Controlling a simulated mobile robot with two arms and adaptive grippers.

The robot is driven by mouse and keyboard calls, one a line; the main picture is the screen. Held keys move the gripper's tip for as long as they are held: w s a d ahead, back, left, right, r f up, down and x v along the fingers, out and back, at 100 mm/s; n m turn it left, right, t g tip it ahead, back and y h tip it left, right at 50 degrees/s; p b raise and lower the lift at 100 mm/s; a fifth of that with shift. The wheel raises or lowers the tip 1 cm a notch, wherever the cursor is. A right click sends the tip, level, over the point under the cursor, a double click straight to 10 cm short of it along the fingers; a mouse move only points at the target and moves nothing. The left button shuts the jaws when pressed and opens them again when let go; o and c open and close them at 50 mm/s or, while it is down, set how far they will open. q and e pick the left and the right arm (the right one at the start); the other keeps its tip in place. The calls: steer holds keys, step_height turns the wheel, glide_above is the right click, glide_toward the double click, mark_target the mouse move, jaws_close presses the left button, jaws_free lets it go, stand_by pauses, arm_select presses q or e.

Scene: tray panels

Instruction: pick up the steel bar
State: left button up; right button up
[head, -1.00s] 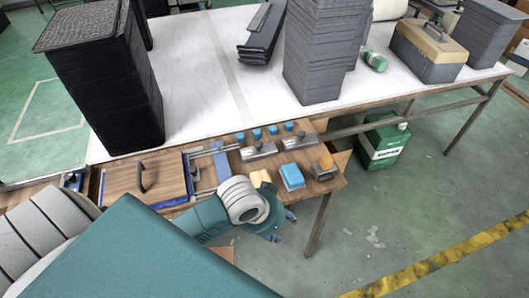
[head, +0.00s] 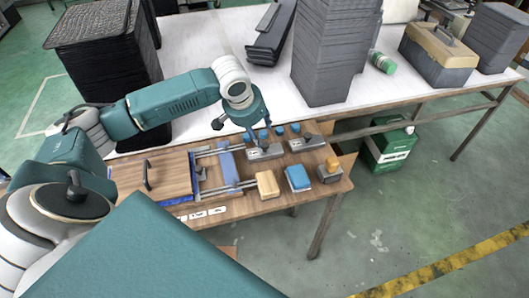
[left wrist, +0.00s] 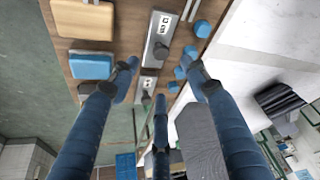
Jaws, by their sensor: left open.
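Two grey metal bars with white labels lie on the wooden panel: a left one (head: 266,153) and a right one (head: 307,143). I cannot tell which one the task means. In the left wrist view, one labelled bar (left wrist: 157,38) is at upper middle and the other (left wrist: 146,84) is lower, between the fingers. My left gripper (head: 254,132) is above the back edge of the panel, over the left bar, hiding part of it. In the left wrist view the gripper (left wrist: 160,72) has its three dark blue fingers spread and empty. My right gripper is not in view.
Small blue cylinders (head: 279,131) stand behind the bars. Tall dark stacks (head: 335,60) stand on the white table behind.

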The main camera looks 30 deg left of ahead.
mark_target(265, 144)
arm_select(q)
steer(key=x, duration=0.5)
steer(key=shift+w+a+p, duration=0.1)
steer(key=shift+w+p, duration=0.05)
steer(key=shift+p, duration=0.2)
steer(key=shift+w+f+p, duration=0.25)
steer(key=shift+f+p, duration=0.05)
steer(key=shift+f, duration=0.25)
steer(key=x, duration=0.4)
steer(key=shift+w+p, duration=0.1)
steer(key=shift+p, duration=0.3)
jaws_close()
